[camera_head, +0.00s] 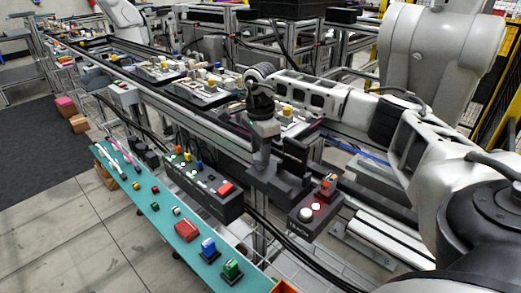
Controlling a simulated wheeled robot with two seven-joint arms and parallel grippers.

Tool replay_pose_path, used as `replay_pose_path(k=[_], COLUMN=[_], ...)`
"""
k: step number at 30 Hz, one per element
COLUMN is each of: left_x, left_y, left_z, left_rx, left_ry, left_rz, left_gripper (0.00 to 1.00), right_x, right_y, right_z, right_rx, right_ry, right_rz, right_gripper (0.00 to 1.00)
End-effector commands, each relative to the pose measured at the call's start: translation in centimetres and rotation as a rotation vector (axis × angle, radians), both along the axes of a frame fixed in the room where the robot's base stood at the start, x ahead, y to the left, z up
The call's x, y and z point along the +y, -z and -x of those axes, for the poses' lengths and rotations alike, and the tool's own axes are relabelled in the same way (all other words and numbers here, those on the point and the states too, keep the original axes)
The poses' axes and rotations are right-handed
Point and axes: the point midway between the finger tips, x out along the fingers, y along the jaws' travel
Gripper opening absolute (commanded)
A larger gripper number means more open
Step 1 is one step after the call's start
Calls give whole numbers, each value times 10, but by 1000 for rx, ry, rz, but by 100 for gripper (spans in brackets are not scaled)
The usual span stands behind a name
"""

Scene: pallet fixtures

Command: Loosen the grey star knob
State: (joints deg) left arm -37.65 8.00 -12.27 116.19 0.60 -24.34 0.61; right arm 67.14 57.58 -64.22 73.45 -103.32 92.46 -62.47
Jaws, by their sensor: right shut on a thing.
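My right gripper (262,158) points down in the middle of the view. It is shut low on a dark fixture (283,188) at the edge of the conveyor line. The grey star knob cannot be made out clearly; what the fingers close on is mostly hidden by them and is too small to tell apart. The gripper's position fits the knob being between the fingers. My left gripper is not in view.
A black control box (303,215) with lit buttons stands right of the fixture. Another button box (205,185) is at its left. A teal shelf (160,215) with small coloured parts runs along the front. Pallets (200,90) sit on the conveyor behind.

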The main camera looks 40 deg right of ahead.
Motion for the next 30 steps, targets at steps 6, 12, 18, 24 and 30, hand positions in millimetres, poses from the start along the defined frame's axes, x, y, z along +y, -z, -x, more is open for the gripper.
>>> replay_pose_path(k=[6, 12, 18, 24, 30], left_x=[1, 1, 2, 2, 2], left_y=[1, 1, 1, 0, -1], left_z=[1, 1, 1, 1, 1], left_rx=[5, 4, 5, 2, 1], left_ry=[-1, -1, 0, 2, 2], left_rz=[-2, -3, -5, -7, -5], left_gripper=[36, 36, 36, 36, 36], right_x=[1, 1, 1, 1, 1], right_y=[-2, -2, -2, -2, -1], right_z=[-2, -2, -2, -2, -1], right_rx=[-7, -8, -8, -8, -5], right_ry=[-80, -110, -114, -113, -113], right_rz=[-3, -3, -3, -4, -2], right_gripper=[14, 14, 14, 40, 59])
